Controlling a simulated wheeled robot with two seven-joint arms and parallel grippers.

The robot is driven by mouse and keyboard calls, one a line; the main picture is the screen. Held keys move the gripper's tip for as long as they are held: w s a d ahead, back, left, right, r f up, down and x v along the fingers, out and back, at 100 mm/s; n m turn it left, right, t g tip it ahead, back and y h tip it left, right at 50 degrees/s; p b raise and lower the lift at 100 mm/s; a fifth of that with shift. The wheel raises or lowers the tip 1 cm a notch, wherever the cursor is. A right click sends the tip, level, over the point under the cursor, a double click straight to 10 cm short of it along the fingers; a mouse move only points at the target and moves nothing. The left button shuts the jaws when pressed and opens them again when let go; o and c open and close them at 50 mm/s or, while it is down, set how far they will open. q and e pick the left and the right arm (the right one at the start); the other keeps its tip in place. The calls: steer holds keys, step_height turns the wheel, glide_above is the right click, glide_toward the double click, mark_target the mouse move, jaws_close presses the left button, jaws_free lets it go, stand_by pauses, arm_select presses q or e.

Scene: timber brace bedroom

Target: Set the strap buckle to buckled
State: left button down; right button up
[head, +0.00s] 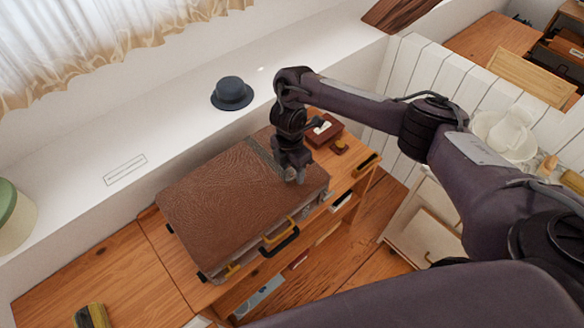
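A brown leather suitcase (220,195) lies flat and closed on a wooden bench (105,285). A grey strap (267,150) crosses its lid near the right end. My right gripper (295,178) points down at the strap's front part, at or just above the lid. I cannot tell whether it touches. Its fingers are dark and small, so whether they are open or shut is unclear. The strap's buckle is not distinguishable; the gripper covers that part of the strap. My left gripper is out of view.
The suitcase has a dark handle (280,242) at its front. A small reddish-brown box (327,130) stands close to the right of the gripper. A dark blue hat (231,93) sits on the white ledge (165,130) behind. A brush-like object (92,316) lies at the bench's left.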

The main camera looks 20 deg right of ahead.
jaws_close()
steer(key=shift+s+d+f+t+y+b, duration=0.2)
steer(key=shift+s+f+t+b, duration=0.1)
steer(key=shift+s+t, duration=0.3)
steer(key=shift+s+d+f+t+y+b, duration=0.15)
steer(key=shift+s+d+t+y+b, duration=0.2)
steer(key=shift+t, duration=0.35)
steer(key=shift+s+f+t, duration=0.2)
steer(key=shift+s+t, duration=0.05)
steer(key=shift+t, duration=0.05)
steer(key=t+b, duration=0.1)
steer(key=b, duration=0.1)
steer(key=s+f+t+b, duration=0.1)
steer(key=b, duration=0.1)
steer(key=y+b, duration=0.1)
steer(key=shift+s+d+f+t+b, duration=0.2)
steer(key=shift+s+t+b, duration=0.05)
steer(key=shift+t+b, duration=0.15)
steer(key=shift+s+t+b, duration=0.15)
steer(key=shift+t+b, duration=0.15)
steer(key=shift+b, duration=0.4)
steer(key=shift+r, duration=0.1)
steer(key=shift+o, duration=0.3)
jaws_free()
